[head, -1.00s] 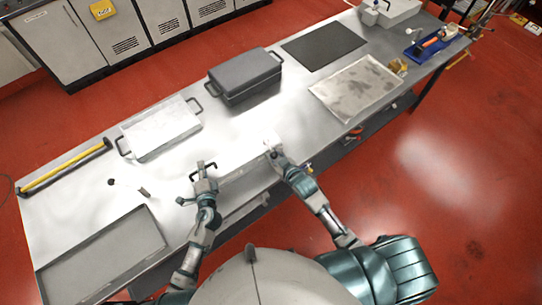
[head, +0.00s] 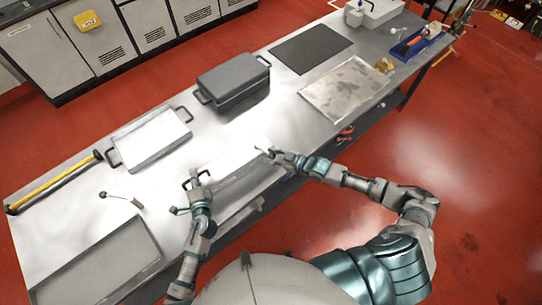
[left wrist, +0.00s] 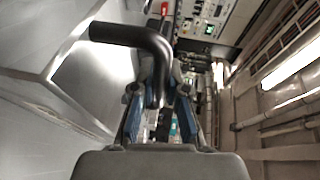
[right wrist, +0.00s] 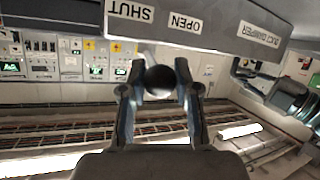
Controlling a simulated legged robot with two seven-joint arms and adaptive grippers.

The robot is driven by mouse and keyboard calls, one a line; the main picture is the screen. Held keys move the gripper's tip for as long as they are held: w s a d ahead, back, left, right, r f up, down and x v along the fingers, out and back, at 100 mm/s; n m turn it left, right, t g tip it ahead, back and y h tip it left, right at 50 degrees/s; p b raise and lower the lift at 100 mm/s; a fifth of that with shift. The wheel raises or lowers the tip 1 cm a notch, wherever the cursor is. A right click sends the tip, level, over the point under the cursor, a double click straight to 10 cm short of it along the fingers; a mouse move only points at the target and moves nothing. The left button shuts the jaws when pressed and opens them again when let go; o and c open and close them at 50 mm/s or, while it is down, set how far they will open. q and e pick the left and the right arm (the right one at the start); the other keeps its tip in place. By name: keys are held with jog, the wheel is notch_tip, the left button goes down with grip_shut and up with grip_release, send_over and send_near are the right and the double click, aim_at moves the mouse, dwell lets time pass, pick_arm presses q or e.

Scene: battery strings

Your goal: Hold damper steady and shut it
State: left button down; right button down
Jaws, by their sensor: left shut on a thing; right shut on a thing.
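The duct damper (head: 243,170) is a pale metal box at the bench's front edge, between my two grippers. In the right wrist view its label strip (right wrist: 195,20) reads SHUT, OPEN and DUCT DAMPER, upside down. My left gripper (head: 197,180) is at its left end. In the left wrist view the left gripper (left wrist: 158,92) is shut on a bent black handle (left wrist: 130,34). My right gripper (head: 274,154) is at its right end. In the right wrist view the right gripper (right wrist: 160,72) is shut on a round dark lever end (right wrist: 160,81), near the SHUT and OPEN marks.
A shallow tray with handles (head: 150,141) and a dark lidded box (head: 232,82) stand behind the damper. A small stick with a dark ball (head: 122,198) lies left, near a yellow bar (head: 55,181) and a flat tray (head: 95,268). Bare bench surrounds the damper.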

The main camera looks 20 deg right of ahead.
jog(key=shift+w+d, duration=0.2)
jog(key=shift+d, duration=0.4)
jog(key=c, duration=0.8)
grip_release()
jog(key=shift+s, duration=0.1)
jog(key=shift+s+d, duration=0.1)
jog(key=shift+s, duration=0.1)
jog(key=v, duration=1.1)
jog(key=shift+s+d+r, duration=0.1)
jog(key=shift+s+d, duration=0.15)
jog(key=shift+d, duration=0.05)
